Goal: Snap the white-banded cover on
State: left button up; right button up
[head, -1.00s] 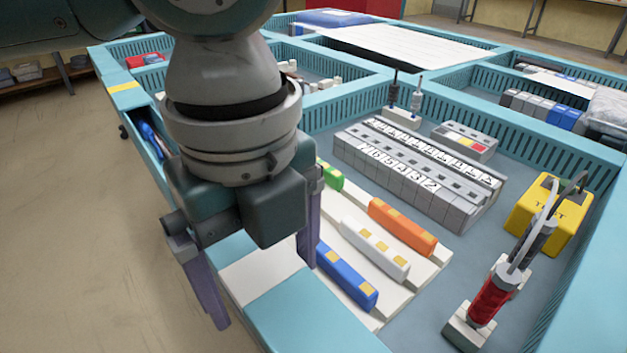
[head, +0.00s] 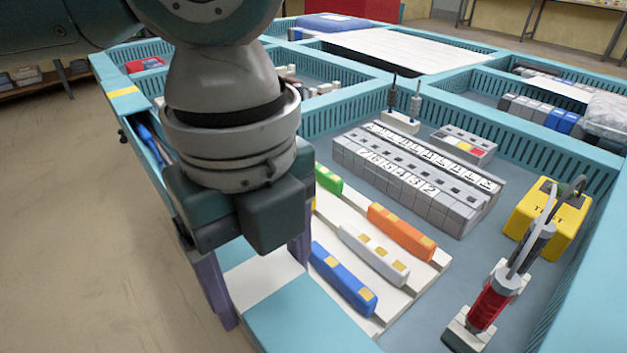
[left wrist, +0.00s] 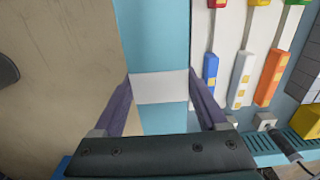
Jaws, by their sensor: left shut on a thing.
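The white-banded cover is a teal strip with a white band (head: 262,280) along the near left edge of the bench. Its band also shows in the left wrist view (left wrist: 160,87), between my fingers. My left gripper (head: 264,292) points down and is shut on the cover, one finger on each long side. In the left wrist view my left gripper (left wrist: 160,80) straddles the strip at the band. My gripper body hides part of the cover and the edge behind it. I cannot tell whether the cover is fully seated. My right gripper is out of view.
Blue (head: 342,278), white (head: 373,253) and orange (head: 402,231) blocks lie on white strips just right of the gripper. A grey socket row (head: 410,175), a yellow box (head: 548,215) and a red-handled tool (head: 490,303) stand further right. Open floor lies left.

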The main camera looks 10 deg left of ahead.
aim_at(261, 274)
pick_arm(q)
jog(key=shift+r+p, duration=0.2)
jog(key=shift+p, duration=0.15)
grip_shut()
dwell(0.3)
notch_tip(261, 274, up, 5)
jog(key=p, duration=0.6)
jog(key=shift+r, duration=0.1)
dwell(0.3)
